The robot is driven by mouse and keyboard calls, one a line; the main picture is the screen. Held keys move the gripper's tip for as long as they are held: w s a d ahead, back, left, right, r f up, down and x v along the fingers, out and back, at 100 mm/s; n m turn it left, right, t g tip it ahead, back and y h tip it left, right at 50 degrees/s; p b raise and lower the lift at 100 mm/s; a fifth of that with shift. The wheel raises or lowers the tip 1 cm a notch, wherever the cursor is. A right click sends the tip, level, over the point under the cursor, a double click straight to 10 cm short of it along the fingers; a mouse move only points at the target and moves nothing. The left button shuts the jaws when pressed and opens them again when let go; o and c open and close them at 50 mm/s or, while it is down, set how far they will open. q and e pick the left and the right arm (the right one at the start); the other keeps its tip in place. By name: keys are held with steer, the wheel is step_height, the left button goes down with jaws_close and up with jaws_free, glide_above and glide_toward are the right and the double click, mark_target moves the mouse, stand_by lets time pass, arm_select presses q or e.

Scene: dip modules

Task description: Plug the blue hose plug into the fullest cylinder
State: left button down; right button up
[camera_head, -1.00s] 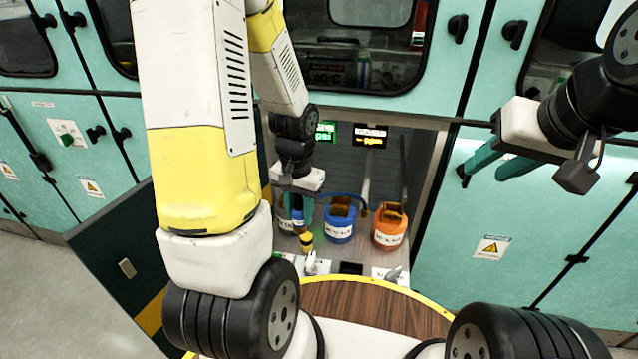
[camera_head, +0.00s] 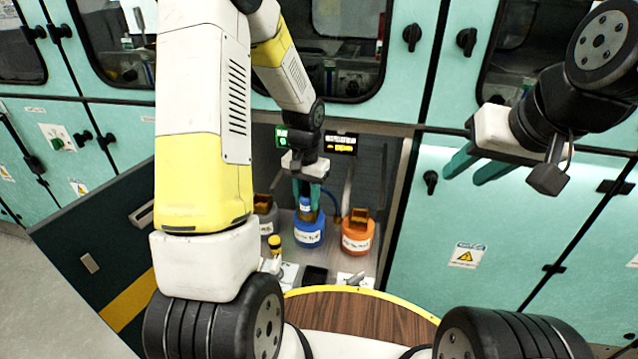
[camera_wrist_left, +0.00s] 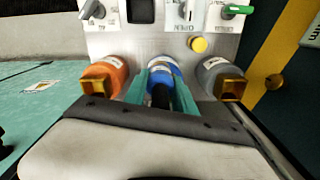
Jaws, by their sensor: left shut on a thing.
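The left gripper (camera_head: 309,192) is shut on the blue hose plug (camera_head: 305,204) and holds it upright over the top of the blue cylinder (camera_head: 309,230). I cannot tell whether the plug is seated or just above the cylinder's socket. In the left wrist view the teal fingers (camera_wrist_left: 161,95) flank a dark shaft, with the blue cylinder (camera_wrist_left: 165,65) directly beyond. An orange cylinder (camera_head: 356,236) stands to the right and a grey cylinder (camera_head: 266,222) to the left, partly hidden by my arm. Their fill levels are not readable. The right gripper (camera_head: 467,176) is open and empty.
A yellow-topped knob (camera_head: 275,243) and switches stand in front of the cylinders. A round wooden top (camera_head: 365,312) with a yellow rim is nearer me. Teal cabinets flank the alcove.

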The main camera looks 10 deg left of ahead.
mark_target(309, 197)
arm_select(q)
steer(key=shift+w+a+f, duration=0.15)
steer(key=shift+w+f, duration=0.85)
steer(key=shift+w, duration=0.3)
steer(key=shift+w+a+f, duration=0.15)
steer(key=shift+w+f, duration=0.85)
steer(key=shift+w, duration=0.3)
steer(key=shift+f, duration=0.15)
steer(key=c, duration=1)
jaws_free()
steer(key=shift+c, duration=0.2)
